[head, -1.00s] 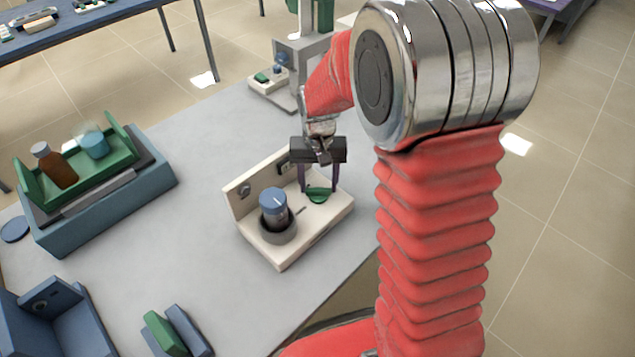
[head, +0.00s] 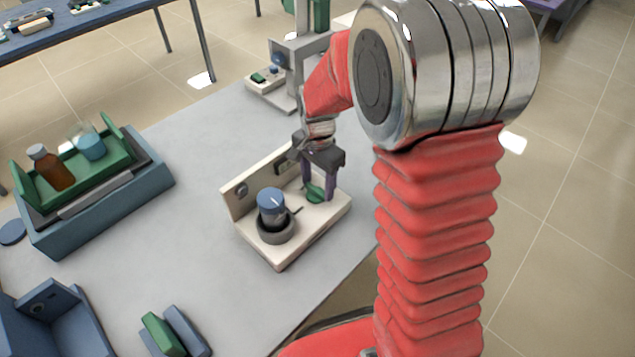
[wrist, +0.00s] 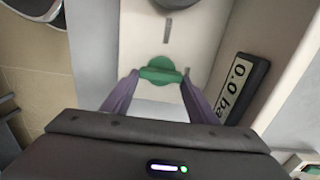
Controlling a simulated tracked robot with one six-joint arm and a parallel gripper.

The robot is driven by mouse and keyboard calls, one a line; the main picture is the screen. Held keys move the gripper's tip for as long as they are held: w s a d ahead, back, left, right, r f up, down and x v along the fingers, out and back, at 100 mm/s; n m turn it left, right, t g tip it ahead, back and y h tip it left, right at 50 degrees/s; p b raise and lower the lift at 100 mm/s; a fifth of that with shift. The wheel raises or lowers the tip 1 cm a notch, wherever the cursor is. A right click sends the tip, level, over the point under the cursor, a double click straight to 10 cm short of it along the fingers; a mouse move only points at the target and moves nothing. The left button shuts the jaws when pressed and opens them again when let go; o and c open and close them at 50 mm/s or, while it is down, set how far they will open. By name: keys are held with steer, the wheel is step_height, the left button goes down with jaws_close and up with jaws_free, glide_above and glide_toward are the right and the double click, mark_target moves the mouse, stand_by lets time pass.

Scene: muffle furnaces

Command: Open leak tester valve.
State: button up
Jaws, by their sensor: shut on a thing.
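The leak tester (head: 308,226) is a cream L-shaped unit on the grey table, with a display reading "0.0 ba", cut off, in the wrist view (wrist: 240,88). Its green valve handle (head: 315,194) is on the right part of the base; it also shows in the wrist view (wrist: 160,66). My gripper (head: 318,190) points down over the base, its purple fingers shut on the valve handle. In the wrist view the fingers (wrist: 160,78) hold the handle from both sides. A blue-capped jar (head: 271,203) stands in the dark round holder on the base, left of the valve.
A teal box (head: 110,205) with a green tray, a brown bottle and a blue-liquid beaker stands at left. A blue fixture (head: 60,315) and a small green-and-blue block (head: 165,335) are at front left. A grey stand (head: 290,70) is behind. The table between is clear.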

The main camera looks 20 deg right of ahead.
stand_by(0.5)
steer(key=o, duration=1)
steer(key=shift+o, duration=0.2)
steer(key=shift+r, duration=0.1)
step_height(320, 180, up, 14)
steer(key=shift+f, duration=0.2)
stand_by(0.3)
